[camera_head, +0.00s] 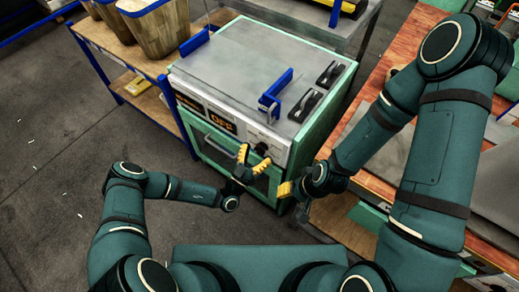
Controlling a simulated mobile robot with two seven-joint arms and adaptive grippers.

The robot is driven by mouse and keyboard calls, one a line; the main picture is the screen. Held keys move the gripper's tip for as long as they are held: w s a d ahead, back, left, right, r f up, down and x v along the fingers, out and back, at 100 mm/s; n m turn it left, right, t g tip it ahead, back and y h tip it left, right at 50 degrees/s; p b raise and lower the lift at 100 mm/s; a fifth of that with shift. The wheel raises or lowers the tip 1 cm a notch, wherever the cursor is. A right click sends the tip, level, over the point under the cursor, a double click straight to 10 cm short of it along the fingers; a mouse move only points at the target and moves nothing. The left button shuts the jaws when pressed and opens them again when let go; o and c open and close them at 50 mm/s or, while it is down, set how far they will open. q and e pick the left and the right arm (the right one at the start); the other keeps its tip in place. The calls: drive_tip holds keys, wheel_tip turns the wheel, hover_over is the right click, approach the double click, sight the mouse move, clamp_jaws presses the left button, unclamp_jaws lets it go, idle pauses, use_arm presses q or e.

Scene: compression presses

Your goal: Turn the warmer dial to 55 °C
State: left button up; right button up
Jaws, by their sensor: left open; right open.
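The warmer (262,60) is a pale green box with a grey top. Its front panel has a display (222,122) that appears to read OFF. A small dark dial (262,149) sits on the panel to the right of the display. My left gripper (254,157) is open with its yellow fingers just in front of the dial, one on the left and one below. I cannot tell whether they touch it. My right gripper (284,189) is open and empty, low beside the warmer's right front corner. Its fingers are seen nearly edge-on.
Two blue brackets (278,88) and black latches (328,75) stand on the warmer's top. A wooden shelf cart (110,52) with bins is on the left. A wooden workbench (398,55) is close on the right, beside my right arm. The floor at left is clear.

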use_arm(q)
drive_tip(key=shift+w+d+r, duration=0.2)
drive_tip(key=shift+w+d, duration=0.15)
drive_tip(key=shift+w, duration=0.1)
drive_tip(key=c, duration=1.2)
